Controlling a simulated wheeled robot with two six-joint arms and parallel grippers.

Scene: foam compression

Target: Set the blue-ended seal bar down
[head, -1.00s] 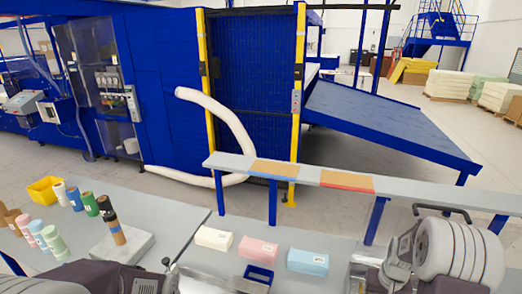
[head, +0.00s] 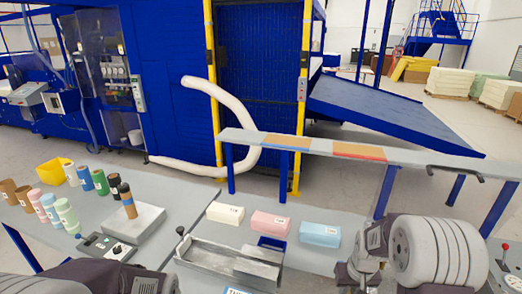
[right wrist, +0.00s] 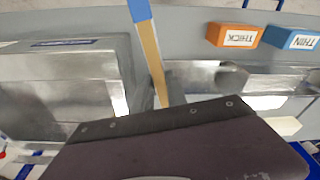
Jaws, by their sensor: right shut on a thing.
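The blue-ended seal bar shows in the right wrist view as a long tan strip (right wrist: 152,62) with a blue end (right wrist: 140,10) at the top. My right gripper (right wrist: 166,98) is shut on its lower part; the fingers are largely hidden behind the dark wrist housing. The bar passes between a large metal box (right wrist: 60,85) on the left and a shiny metal trough (right wrist: 215,72) on the right. I cannot tell whether it touches either. In the head view I cannot make out the bar. My left gripper's fingers are out of frame; only that arm's links show at bottom left.
Orange THICK (right wrist: 232,35) and blue THIN (right wrist: 288,38) blocks stand beyond the trough. In the head view, a metal trough (head: 205,258), cream (head: 225,212), pink (head: 270,223) and light-blue (head: 320,234) blocks and several rolls (head: 66,214) occupy the tables. A raised rail (head: 410,157) runs behind.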

